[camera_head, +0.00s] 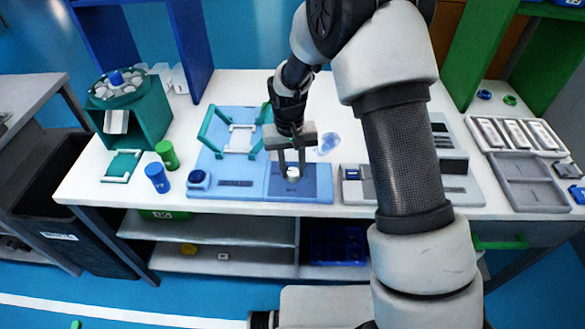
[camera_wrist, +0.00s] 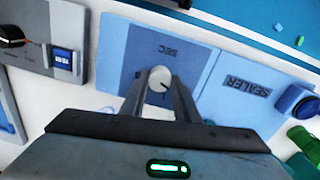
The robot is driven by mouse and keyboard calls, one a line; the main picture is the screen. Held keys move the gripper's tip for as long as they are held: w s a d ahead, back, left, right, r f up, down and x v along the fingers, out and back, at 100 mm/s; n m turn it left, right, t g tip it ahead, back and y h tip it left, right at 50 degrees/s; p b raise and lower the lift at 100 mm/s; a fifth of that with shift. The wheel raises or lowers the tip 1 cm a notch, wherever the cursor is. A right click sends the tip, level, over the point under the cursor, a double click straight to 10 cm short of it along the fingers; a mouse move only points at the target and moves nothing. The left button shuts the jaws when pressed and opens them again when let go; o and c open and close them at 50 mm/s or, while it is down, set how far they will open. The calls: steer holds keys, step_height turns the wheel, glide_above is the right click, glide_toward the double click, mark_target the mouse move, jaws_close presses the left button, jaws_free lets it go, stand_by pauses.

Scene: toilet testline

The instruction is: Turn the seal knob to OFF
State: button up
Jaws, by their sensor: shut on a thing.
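The seal knob (camera_head: 292,173) is a small white round knob on a blue panel (camera_head: 318,188) at the right end of the sealer. In the wrist view the knob (camera_wrist: 160,76) has a dark pointer mark towards its lower right, and the panel is lettered SEC. My gripper (camera_head: 293,177) points down and is shut on the knob, one finger on each side; the wrist view shows the same grip (camera_wrist: 159,84). The light blue sealer (camera_head: 231,187) lies to the left with a teal-green frame on it. I cannot see an OFF mark.
A dark blue round button (camera_head: 198,178) is on the sealer's front left corner. Blue (camera_head: 157,178) and green (camera_head: 167,154) cylinders stand left of it. A grey device (camera_head: 355,186) stands close on the right. My arm hides part of the table's right side.

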mark_target(290, 172)
steer(key=shift+n, duration=0.6)
steer(key=o, duration=1)
steer(key=shift+o, duration=0.2)
step_height(290, 172, up, 18)
steer(key=p, duration=0.1)
steer(key=shift+a+f, duration=0.25)
steer(key=shift+a, duration=0.1)
steer(key=shift+s, duration=0.1)
